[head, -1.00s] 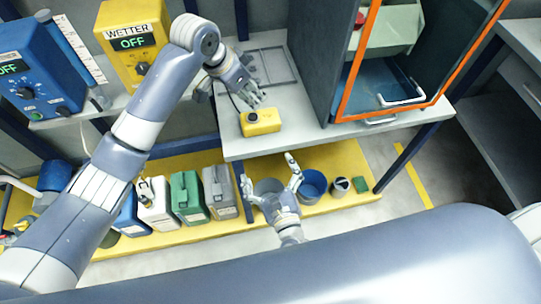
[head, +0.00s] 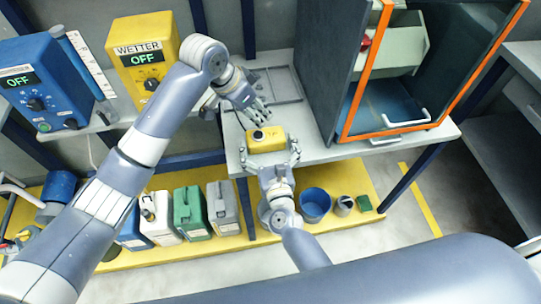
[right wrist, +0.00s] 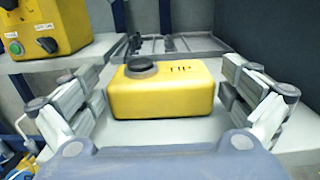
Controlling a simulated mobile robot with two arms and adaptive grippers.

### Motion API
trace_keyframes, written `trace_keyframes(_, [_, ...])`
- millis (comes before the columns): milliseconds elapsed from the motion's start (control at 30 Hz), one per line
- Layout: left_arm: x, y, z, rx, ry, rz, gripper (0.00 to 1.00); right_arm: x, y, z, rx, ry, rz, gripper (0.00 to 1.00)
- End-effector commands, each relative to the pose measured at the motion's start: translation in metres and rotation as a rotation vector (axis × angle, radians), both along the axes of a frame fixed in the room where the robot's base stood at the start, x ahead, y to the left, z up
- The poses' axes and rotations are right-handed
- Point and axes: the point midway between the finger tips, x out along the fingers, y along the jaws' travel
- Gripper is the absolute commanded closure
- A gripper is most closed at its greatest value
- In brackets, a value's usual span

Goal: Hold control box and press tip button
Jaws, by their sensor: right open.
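The control box is a small yellow block with a round dark button (head: 258,134) on its top left. The control box (head: 270,144) sits on the grey bench near its front edge. In the right wrist view the control box (right wrist: 170,98) lies between the two fingers, with gaps visible on both sides. My right gripper (head: 272,160) is open around the box from the front; the fingers appear apart from its sides. My left gripper (head: 258,110) is just above and behind the box, near the button; its finger state is hard to make out.
A yellow WETTER unit (head: 145,58) reading OFF and a blue unit (head: 45,85) reading OFF stand on a shelf at left. An orange-framed cabinet (head: 345,100) stands right of the box. Several canisters and a blue bucket (head: 315,204) are below the bench.

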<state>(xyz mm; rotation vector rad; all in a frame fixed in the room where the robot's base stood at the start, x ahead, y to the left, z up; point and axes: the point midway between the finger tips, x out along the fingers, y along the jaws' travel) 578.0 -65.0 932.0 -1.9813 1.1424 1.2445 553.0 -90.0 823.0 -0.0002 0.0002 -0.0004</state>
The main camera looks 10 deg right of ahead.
Motion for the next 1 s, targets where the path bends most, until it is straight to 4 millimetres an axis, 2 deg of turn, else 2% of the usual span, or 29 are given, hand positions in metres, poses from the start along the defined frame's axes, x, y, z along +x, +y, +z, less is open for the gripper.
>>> trace_keyframes(200, [0.0, -0.0001, 0.0, 0.0, 0.0, 0.0, 0.67, 0.0142, 0.0004, 0.0002, 0.001, 0.0, 0.0, 0.0])
trace_keyframes(467, [0.0, -0.0001, 0.0, 0.0, 0.0, 0.0, 0.67, 0.0153, 0.0003, 0.0001, 0.001, 0.001, 0.0, 0.0])
trace_keyframes(500, [0.0, -0.0001, 0.0, 0.0, 0.0, 0.0, 0.67, 0.0152, 0.0003, 0.0001, 0.0, 0.001, 0.0, 0.05])
trace_keyframes(667, [0.0, -0.0001, 0.0, 0.0, 0.0, 0.0, 0.67, 0.0151, 0.0003, 0.0001, 0.0, 0.001, 0.0, 0.39])
trace_keyframes(700, [0.0, -0.0001, 0.0, 0.0, 0.0, 0.0, 0.67, 0.0151, 0.0003, 0.0001, 0.0, 0.0, 0.0, 0.39])
trace_keyframes(733, [0.0, -0.0001, 0.0, 0.0, 0.0, 0.0, 0.67, 0.0151, 0.0003, 0.0001, 0.0, 0.0, 0.0, 0.07])
trace_keyframes(767, [0.0, -0.0001, 0.0, 0.0, 0.0, 0.0, 0.67, 0.0151, 0.0003, 0.0001, 0.0, 0.0, 0.0, 0.0])
trace_keyframes(1000, [0.0, -0.0001, 0.0, 0.0, 0.0, 0.0, 0.67, 0.015, 0.0002, 0.0001, 0.0, 0.0, 0.0, 0.0])
